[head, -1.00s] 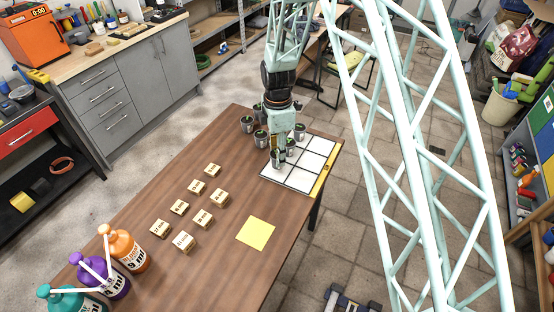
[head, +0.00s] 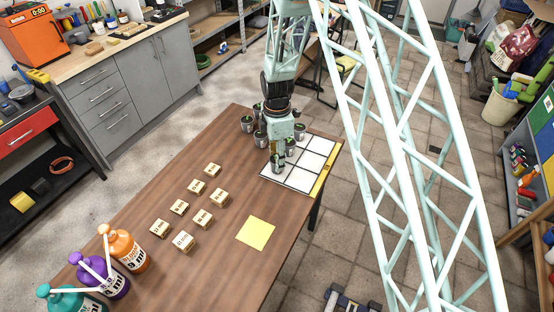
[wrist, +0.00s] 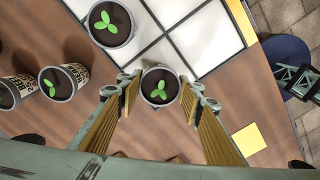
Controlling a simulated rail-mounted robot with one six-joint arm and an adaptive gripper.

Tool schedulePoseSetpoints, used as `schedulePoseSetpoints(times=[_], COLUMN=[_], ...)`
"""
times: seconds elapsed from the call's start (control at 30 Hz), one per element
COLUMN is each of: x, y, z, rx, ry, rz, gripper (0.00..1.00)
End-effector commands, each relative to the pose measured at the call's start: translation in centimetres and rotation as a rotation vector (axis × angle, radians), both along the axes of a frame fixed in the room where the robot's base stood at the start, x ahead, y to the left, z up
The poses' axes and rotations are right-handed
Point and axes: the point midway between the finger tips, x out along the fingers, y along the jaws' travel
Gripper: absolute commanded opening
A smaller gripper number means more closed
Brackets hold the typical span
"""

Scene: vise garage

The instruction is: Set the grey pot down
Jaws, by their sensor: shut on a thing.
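The grey pot (wrist: 160,88) holds dark soil and a green seedling. My gripper (wrist: 159,92) is shut on it, one finger on each side, and it looks upright. In the head view the pot (head: 277,164) is at the near left part of the white gridded tray (head: 318,145). I cannot tell whether its base touches the tray. Another potted seedling (wrist: 111,22) stands on the tray, just behind the held one in the head view. My gripper (head: 278,154) comes down from above and hides part of the pots behind it.
More potted seedlings (head: 247,124) stand on the brown table (head: 215,150) left of the tray. Labelled wooden blocks (head: 197,187), a yellow square (head: 256,233) and pump bottles (head: 128,250) are farther toward the front. The tray's right cells are clear.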

Motion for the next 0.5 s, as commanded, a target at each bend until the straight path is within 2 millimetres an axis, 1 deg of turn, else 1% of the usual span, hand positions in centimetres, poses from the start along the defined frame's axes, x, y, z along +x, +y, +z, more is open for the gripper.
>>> schedulePoseSetpoints(times=[0.07,0.1,0.2,0.5], x=[0.0,-0.01,-0.01,-0.01], y=[0.0,0.0,0.0,0.0], z=[-0.24,-0.17,-0.15,-0.13], rx=[0.0,0.0,0.0,0.0], ry=[0.0,0.0,0.0,0.0], rz=[0.0,0.0,0.0,0.0], gripper=[0.22,0.37,0.46,0.47])
